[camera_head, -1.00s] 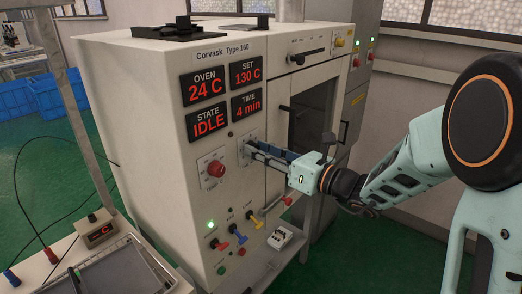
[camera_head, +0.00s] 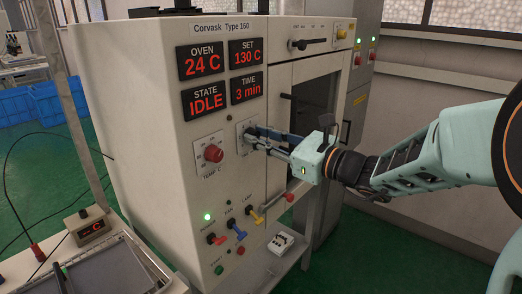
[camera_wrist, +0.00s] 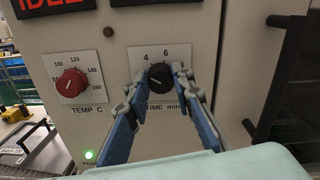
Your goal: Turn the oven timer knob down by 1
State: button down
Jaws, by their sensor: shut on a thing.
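The oven timer knob (camera_wrist: 161,78) is black and sits on a white dial plate labelled TIME min, with 4 and 6 printed above it in the wrist view. My gripper (camera_wrist: 160,82) has its two fingers on either side of the knob and is shut on it. In the head view my gripper (camera_head: 249,138) reaches the timer plate (camera_head: 242,130) from the right, and its fingers hide most of the knob. The TIME display (camera_head: 247,86) reads 3 min.
The red TEMP C knob (camera_wrist: 71,83) is left of the timer. Displays show OVEN 24 C, SET 130 C and STATE IDLE. Coloured switches (camera_head: 237,232) sit below, with a green lamp (camera_head: 207,217) lit. The oven door handle (camera_wrist: 279,80) stands out on the right.

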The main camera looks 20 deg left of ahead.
jog(key=shift+n+b, duration=0.3)
jog(key=c, duration=1.7)
grip_release()
jog(key=v, duration=1.2)
jog(key=shift+s+f, duration=0.1)
